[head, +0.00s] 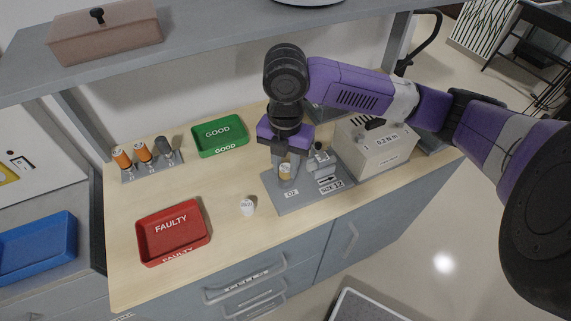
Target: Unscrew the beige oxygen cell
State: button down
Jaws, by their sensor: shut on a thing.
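The beige oxygen cell (285,170) stands upright on a grey plate (277,205) marked O2, on the wooden bench. My gripper (284,160) points down over it from above. Its jaws are shut around the top part of the cell. The lower end of the cell and its thread are too small to make out.
A green GOOD tray (220,136) stands behind left, and a red FAULTY tray (172,232) front left. A small white object (247,206) lies left of the plate. A rack (152,166) holds orange and grey cells. A beige box (376,148) stands right. A shelf (210,38) overhangs the back.

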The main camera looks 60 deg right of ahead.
jog(key=n+b, duration=0.1)
jog(key=n, duration=0.1)
jog(key=shift+f+n+b, duration=0.1)
jog(key=shift+n+b, duration=1)
jog(key=shift+n, duration=0.9)
jog(key=c, duration=1.2)
grip_release()
jog(key=shift+c, duration=0.2)
jog(key=shift+r, duration=0.2)
